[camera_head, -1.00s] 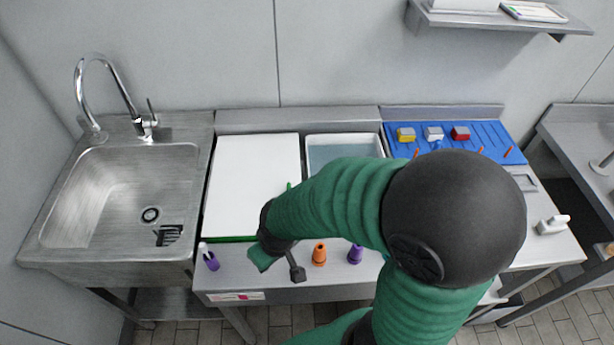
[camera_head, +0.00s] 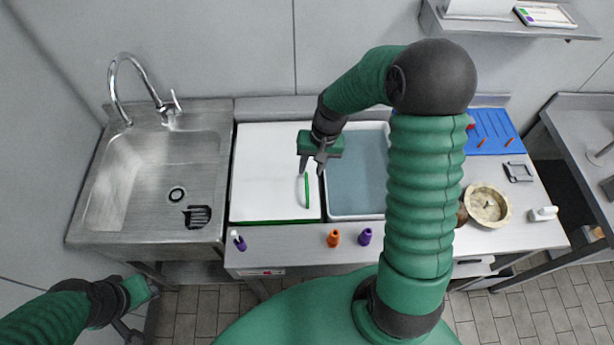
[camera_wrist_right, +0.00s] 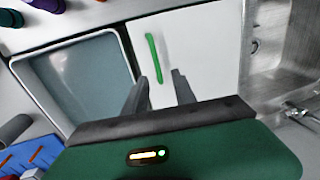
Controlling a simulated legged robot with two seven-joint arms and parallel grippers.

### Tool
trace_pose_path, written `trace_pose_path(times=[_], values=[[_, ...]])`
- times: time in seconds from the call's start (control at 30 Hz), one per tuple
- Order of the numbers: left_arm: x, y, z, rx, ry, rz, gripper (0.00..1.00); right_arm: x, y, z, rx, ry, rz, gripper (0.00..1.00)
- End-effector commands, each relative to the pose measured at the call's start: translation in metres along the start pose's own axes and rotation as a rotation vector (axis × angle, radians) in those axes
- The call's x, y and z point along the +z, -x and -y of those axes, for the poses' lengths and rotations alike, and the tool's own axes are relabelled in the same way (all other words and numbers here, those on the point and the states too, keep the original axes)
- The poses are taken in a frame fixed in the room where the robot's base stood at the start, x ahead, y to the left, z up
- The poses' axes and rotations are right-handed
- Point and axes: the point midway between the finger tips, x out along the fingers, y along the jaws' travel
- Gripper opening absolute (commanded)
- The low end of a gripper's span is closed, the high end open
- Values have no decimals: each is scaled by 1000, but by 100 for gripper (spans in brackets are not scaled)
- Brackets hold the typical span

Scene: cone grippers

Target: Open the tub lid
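The tub lid (camera_head: 262,160) is a flat white panel with a raised green handle bar (camera_head: 307,190) near its right edge. It lies level over the tub, whose green edge (camera_head: 275,221) shows along the front. My right gripper (camera_head: 312,170) is open above the lid, with its fingertips just behind the handle. In the right wrist view the handle (camera_wrist_right: 154,58) lies ahead of the two spread fingers (camera_wrist_right: 160,85), apart from them, with nothing held. My left gripper (camera_head: 138,308) is low at the lower left, in front of the sink counter; its finger opening is unclear.
An open tub (camera_head: 355,170) with a grey-blue inside adjoins the lid on the right. A sink (camera_head: 150,180) is on the left. Purple (camera_head: 364,236) and orange (camera_head: 333,238) cone grips stand along the front edge, with another purple one (camera_head: 239,240). A bowl (camera_head: 487,205) is at the right.

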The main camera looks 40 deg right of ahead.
Motion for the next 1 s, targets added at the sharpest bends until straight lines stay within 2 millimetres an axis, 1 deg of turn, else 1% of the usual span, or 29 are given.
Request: trace_pose_path(times=[0.03,0.13,0.23,0.33,0.43,0.63,0.67,0.8,0.9,1.0], values=[[-1,2,0,0,0,0,36,2,-13,-1,-1,-1,7,33],[-1,5,0,0,0,-1,36,2,-36,-1,-1,0,5,33],[-2,6,0,0,0,-1,36,1,-54,-2,-1,0,3,33],[-2,7,0,0,0,-1,36,0,-65,-2,0,0,1,33],[-2,7,0,0,0,-1,36,0,-69,-1,0,1,-1,33],[-2,7,0,0,0,-1,36,0,-69,0,1,1,-2,33],[-2,7,0,0,0,-1,36,0,-69,0,1,1,-2,30],[-2,7,0,0,0,0,36,0,-69,-1,0,1,-2,12],[-2,7,0,0,0,0,36,0,-69,-1,-1,0,-1,0],[-2,7,0,0,0,0,36,0,-69,-1,-1,1,-1,0]])
